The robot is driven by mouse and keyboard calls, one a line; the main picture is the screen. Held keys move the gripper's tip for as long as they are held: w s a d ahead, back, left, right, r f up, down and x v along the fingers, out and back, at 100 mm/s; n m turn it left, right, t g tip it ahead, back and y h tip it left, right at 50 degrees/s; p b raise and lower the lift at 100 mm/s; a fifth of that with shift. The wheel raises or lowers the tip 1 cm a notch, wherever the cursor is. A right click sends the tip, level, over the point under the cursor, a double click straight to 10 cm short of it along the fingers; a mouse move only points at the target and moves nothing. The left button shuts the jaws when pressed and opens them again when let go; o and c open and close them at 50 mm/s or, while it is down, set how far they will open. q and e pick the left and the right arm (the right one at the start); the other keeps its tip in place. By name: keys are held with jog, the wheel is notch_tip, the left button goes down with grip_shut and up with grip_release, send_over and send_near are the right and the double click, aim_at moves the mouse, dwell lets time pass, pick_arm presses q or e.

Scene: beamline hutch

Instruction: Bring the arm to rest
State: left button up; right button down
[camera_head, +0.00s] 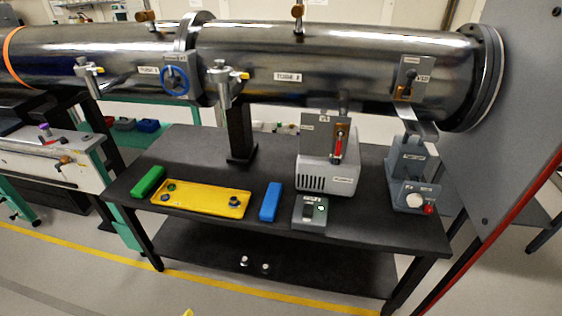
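Neither of my grippers shows in the head view, and no part of my arms can be made out. The black table (270,225) stands in front of me. On it lie a green block (148,181), a yellow tray (205,209) with a few small round parts in it, and a blue block (270,201).
A long metal tube (335,70) with valves runs above the table. A grey pump unit (328,176) and a controller with a red button (411,196) stand at the right. A grey panel (505,130) closes the right side. Floor shows in front.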

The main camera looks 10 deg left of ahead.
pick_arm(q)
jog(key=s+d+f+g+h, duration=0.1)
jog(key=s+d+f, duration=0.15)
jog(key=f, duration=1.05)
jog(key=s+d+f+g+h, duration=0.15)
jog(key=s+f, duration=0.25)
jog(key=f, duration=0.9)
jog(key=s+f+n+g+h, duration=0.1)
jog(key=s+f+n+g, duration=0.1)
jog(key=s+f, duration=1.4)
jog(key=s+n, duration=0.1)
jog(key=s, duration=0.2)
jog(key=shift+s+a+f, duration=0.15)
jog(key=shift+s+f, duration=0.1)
